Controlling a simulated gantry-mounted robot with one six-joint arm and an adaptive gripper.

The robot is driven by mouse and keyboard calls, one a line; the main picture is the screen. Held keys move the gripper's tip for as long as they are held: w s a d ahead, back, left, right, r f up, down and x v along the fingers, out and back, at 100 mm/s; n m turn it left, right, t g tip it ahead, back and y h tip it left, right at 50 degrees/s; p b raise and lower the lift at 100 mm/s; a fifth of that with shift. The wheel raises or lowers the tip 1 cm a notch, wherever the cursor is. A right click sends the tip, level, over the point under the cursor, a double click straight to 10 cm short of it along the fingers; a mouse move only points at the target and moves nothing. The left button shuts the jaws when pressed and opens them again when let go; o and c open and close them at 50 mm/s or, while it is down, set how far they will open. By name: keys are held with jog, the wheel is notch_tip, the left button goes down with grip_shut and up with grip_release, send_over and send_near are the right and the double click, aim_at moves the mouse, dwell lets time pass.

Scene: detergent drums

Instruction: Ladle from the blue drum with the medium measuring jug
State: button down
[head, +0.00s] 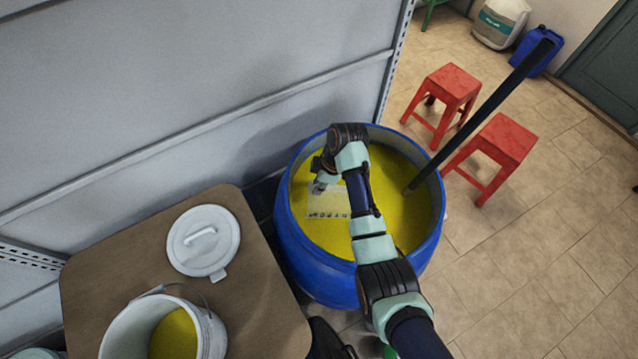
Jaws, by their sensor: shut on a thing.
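The blue drum (325,275) stands open in the middle of the head view and holds yellow liquid (405,205). My arm reaches over its front rim. My gripper (322,186) is inside the drum's opening on the left, partly hidden by my wrist. It is shut on a clear measuring jug (327,204) with dark marks along its side. The jug is over or in the yellow liquid; I cannot tell how deep it sits or whether it holds any. Only one jug shows, so its size is hard to judge.
A long dark pole (490,105) stands slanted in the drum's right side. A brown table (110,258) at left bears a white bucket (135,325) with yellow liquid and a white lid (203,241). Two red stools (453,82) stand behind right. A grey panel (190,90) rises behind the drum.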

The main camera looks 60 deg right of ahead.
aim_at(336, 188)
jog(key=shift+s+d+f, duration=0.15)
jog(key=shift+s+d, duration=0.1)
jog(key=shift+s, duration=0.1)
jog(key=shift+s+d+f+t+y+b, duration=0.2)
jog(key=shift+s+d+f+t+y, duration=0.15)
jog(key=shift+s+t, duration=0.15)
jog(key=shift+s+d+f+t+y+b, duration=0.2)
jog(key=shift+s+d+f+t+y, duration=0.1)
jog(key=shift+s+t, duration=0.2)
jog(key=shift+s+d+f+t+y+b, duration=0.2)
jog(key=shift+s+d+f+t+y, duration=0.15)
jog(key=shift+s, duration=0.25)
jog(key=shift+r, duration=0.2)
jog(key=shift+s+d+r+t+y+p, duration=0.15)
jog(key=shift+s+d+r+t+y, duration=0.1)
jog(key=shift+s+r+t, duration=0.2)
jog(key=shift+s+d+r+t+y+p, duration=0.15)
jog(key=shift+s+d+r+t, duration=0.1)
jog(key=shift+s+r+t, duration=0.25)
jog(key=shift+w+r, duration=0.2)
jog(key=shift+w, duration=0.05)
dwell(0.5)
jog(key=shift+w+a+r+g+p, duration=0.3)
jog(key=shift+g+p, duration=0.2)
jog(key=shift+p, duration=0.25)
jog(key=shift+w+r+h, duration=0.1)
jog(key=shift+w+h, duration=0.05)
jog(key=shift+h, duration=0.15)
jog(key=shift+w+a+r+p, duration=0.1)
jog(key=shift+p, duration=0.35)
